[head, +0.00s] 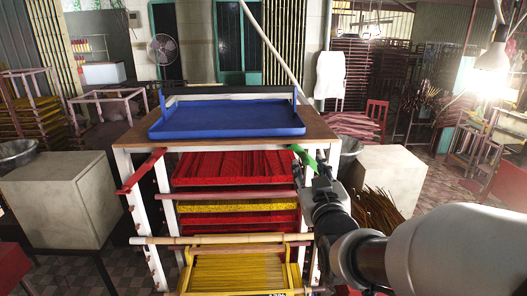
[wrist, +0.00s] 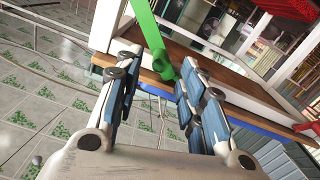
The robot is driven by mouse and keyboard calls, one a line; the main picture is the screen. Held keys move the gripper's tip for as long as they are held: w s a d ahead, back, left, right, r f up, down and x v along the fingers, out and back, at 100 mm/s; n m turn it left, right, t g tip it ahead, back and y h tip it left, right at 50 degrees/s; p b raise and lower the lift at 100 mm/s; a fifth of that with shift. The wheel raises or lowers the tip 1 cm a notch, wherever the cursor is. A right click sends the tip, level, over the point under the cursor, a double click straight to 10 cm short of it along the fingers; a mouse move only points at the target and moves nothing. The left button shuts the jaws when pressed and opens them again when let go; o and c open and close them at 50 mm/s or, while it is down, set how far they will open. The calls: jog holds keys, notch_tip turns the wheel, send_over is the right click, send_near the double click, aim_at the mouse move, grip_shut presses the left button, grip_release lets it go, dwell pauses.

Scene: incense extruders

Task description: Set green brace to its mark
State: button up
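The green brace (head: 304,157) is a short bar at the right front corner of the wooden-topped rack, just below the tabletop edge. In the wrist view the green brace (wrist: 148,30) runs from the top edge down to a rounded end between my fingers. My gripper (head: 322,172) is at the brace's lower end, at the rack's right side. In the wrist view my gripper (wrist: 162,62) has its two fingers apart on either side of the brace, with gaps visible. I cannot make out a mark for the brace.
A red brace (head: 140,170) sticks out at the rack's left front corner. A blue tray (head: 228,118) lies on the wooden top (head: 137,134). Red and yellow trays fill the rack below. Pale cabinets stand left (head: 65,195) and right (head: 388,175), the right one close to my arm.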

aim_at(307, 164)
jog(key=shift+w+p, duration=0.3)
jog(key=shift+w, duration=2.1)
grip_shut()
